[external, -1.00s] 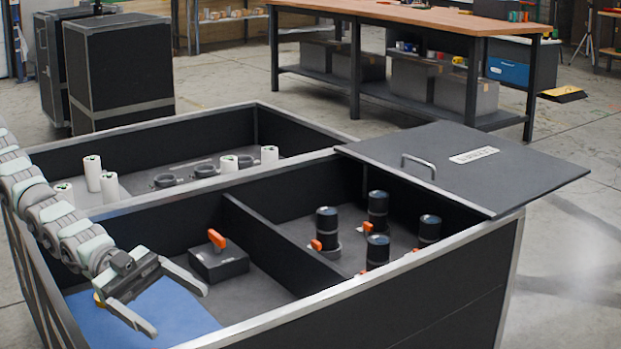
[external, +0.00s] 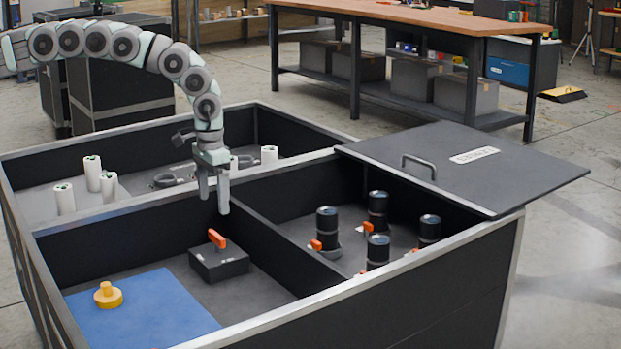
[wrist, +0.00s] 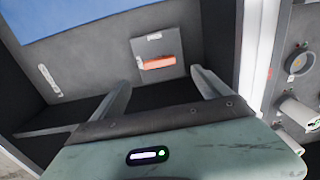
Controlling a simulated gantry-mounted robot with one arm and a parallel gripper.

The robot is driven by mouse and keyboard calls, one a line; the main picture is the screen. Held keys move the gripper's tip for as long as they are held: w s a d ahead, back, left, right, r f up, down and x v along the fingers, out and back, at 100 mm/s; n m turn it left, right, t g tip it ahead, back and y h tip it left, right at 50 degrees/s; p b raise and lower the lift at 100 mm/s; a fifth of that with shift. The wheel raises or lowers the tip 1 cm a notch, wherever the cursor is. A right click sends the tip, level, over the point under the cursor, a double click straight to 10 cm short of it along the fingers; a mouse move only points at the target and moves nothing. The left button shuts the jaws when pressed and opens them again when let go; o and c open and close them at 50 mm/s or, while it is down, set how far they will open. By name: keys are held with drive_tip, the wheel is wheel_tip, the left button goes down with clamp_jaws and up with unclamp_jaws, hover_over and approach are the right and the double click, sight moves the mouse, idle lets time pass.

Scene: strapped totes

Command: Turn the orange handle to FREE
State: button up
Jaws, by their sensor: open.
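The orange handle (external: 217,239) sits on top of a black box (external: 219,264) on the floor of the front-left compartment. In the wrist view the handle (wrist: 158,62) lies crosswise on the box's grey top plate (wrist: 157,50), between and beyond the fingertips. Small white labels show on the plate, but I cannot read them. My gripper (external: 214,198) points down, open and empty, above and behind the handle and apart from it. The wrist view also shows my gripper (wrist: 163,80) with its fingers spread.
A yellow knobbed piece (external: 108,295) stands on a blue mat (external: 150,312) in the same compartment. A divider (external: 285,242) separates it from several black cylinders. White cylinders (external: 93,173) stand in the rear tote. A lid (external: 465,165) covers the right end.

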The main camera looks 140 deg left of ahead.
sight(216, 234)
wheel_tip(216, 234, down, 10)
drive_tip(key=b, duration=0.4)
drive_tip(key=shift+r, duration=0.1)
drive_tip(key=shift+c, duration=0.6)
drive_tip(key=c, duration=1.2)
drive_tip(key=shift+c, duration=0.2)
